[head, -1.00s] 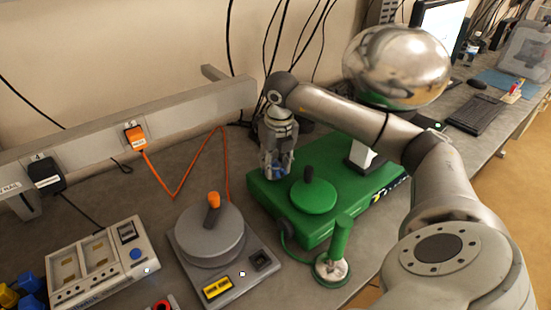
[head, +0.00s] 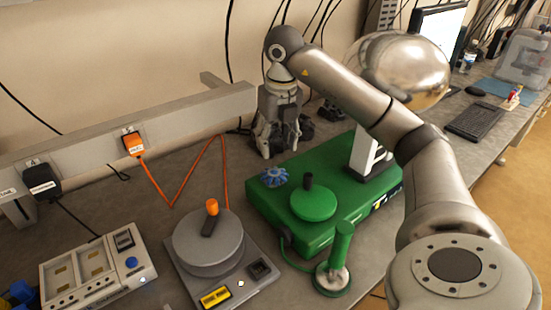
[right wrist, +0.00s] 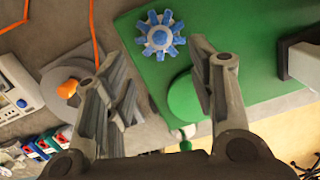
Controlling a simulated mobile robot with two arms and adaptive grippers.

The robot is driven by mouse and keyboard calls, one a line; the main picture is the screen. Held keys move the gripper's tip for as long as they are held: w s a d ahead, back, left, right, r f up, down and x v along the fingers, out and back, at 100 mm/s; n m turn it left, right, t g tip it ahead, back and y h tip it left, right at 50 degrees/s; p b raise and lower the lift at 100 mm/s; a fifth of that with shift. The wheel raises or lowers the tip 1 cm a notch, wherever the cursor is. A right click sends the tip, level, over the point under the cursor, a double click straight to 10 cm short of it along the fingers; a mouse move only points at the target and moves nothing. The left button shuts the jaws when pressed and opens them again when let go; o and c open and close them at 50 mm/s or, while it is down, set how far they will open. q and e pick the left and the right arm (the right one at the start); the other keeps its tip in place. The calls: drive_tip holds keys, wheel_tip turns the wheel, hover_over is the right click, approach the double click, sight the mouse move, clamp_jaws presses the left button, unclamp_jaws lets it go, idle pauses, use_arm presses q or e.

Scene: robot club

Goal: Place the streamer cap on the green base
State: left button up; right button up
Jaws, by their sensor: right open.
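The streamer cap (head: 274,177), a small blue-and-white toothed wheel, rests on the back-left part of the green base (head: 330,222). It also shows in the right wrist view (right wrist: 160,36), lying near the edge of the green top (right wrist: 225,30). My right gripper (head: 278,150) is open and empty. In the head view it hangs just behind and above the cap, apart from it. In the right wrist view its fingers are spread (right wrist: 153,75), with the cap beyond them and nothing between them. My left gripper is not in view.
A round green disc with a dark knob (head: 313,204) sits on the base beside the cap. A green post (head: 339,250) stands in front. A grey device with an orange-tipped handle (head: 210,242) is left of the base. A shiny metal dome (head: 402,68) stands behind my right arm.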

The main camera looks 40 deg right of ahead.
drive_tip(key=shift+s+r, duration=0.15)
drive_tip(key=shift+r, duration=0.95)
